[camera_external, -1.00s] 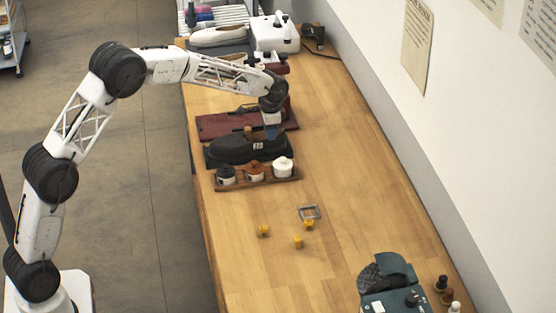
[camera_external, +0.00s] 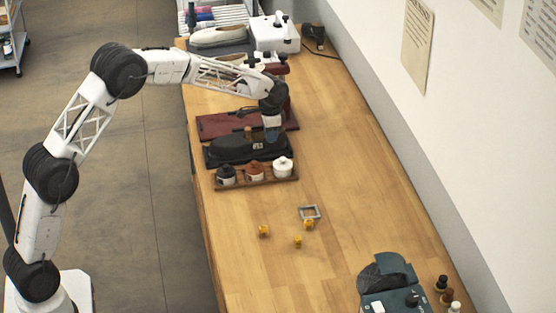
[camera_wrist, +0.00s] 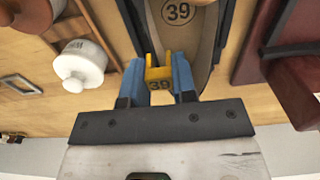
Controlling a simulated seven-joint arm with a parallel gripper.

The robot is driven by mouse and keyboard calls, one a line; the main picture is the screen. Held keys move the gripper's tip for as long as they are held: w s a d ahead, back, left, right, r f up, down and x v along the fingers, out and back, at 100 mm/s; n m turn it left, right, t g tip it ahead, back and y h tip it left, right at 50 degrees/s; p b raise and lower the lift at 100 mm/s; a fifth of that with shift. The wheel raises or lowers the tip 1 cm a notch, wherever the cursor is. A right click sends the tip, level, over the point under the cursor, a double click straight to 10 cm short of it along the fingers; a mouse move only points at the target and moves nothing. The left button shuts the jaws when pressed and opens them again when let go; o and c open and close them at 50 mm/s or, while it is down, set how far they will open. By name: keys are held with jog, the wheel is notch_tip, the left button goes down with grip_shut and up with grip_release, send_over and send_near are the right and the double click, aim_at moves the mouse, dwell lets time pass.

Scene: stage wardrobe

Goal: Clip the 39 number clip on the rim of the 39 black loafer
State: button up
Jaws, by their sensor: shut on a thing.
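The black loafer (camera_external: 236,149) lies on a dark base across the bench. In the wrist view its pale insole (camera_wrist: 199,40) carries a circled 39. My gripper (camera_wrist: 158,78) has blue fingers shut on a yellow clip (camera_wrist: 158,85) marked 39. The clip's two prongs point toward the loafer and overlap the heel end of its opening in the wrist view. I cannot tell whether the prongs touch or straddle the rim. In the external view my gripper (camera_external: 271,134) is at the loafer's right end, and the clip is hidden there.
A wooden rack with a dark, a brown and a white jar (camera_external: 282,167) stands just in front of the loafer. A dark red base (camera_external: 215,125) lies behind it. Several yellow clips (camera_external: 298,242) and a metal frame (camera_external: 309,212) lie on the bench, with bare wood around them.

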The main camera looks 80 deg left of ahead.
jog(key=shift+f, duration=0.3)
dwell(0.4)
jog(key=o, duration=1)
jog(key=shift+c, duration=0.2)
jog(key=shift+r, duration=0.15)
jog(key=shift+r, duration=3.3)
